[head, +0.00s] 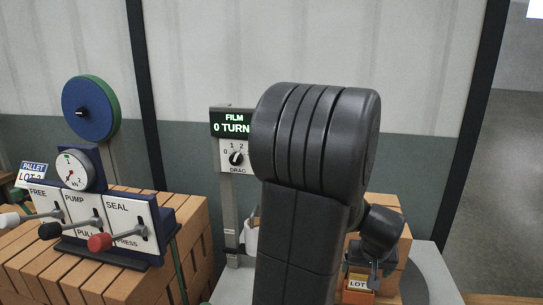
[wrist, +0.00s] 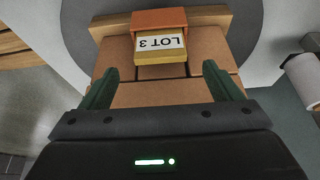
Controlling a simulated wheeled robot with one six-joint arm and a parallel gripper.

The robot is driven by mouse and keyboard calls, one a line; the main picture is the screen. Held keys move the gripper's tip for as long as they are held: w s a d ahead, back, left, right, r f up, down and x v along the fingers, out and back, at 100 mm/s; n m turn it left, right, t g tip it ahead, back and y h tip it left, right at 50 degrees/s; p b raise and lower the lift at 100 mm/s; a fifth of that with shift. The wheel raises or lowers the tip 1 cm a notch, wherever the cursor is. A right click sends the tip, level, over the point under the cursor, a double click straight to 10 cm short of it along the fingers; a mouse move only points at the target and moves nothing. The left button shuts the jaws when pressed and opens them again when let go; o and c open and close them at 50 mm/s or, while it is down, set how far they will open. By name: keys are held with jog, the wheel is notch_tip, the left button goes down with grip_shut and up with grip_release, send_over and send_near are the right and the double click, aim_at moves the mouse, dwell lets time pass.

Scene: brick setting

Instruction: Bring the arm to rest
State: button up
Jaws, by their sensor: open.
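My arm (head: 305,190) rises large and dark in the middle of the head view, bending over at the top. My gripper (wrist: 161,70) shows two green fingers spread apart in the wrist view, with nothing held between them. Beyond the fingers is a stack of bricks (wrist: 150,95) with an orange holder (wrist: 158,20) carrying a yellow block labelled LOT 3 (wrist: 160,45). In the head view the gripper is small and partly hidden behind my arm, close to the LOT label (head: 358,284). Whether the fingers touch anything cannot be told.
Bricks (head: 190,225) are stacked at the left under a blue lever panel (head: 105,225) with a gauge (head: 72,169). A FILM display post (head: 232,150) stands behind my arm. A grey round plate (head: 420,280) lies at the right. A white roll (wrist: 303,80) is at the wrist view's right.

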aim_at(362, 276)
jog(key=x, duration=0.7)
jog(key=shift+r, duration=0.85)
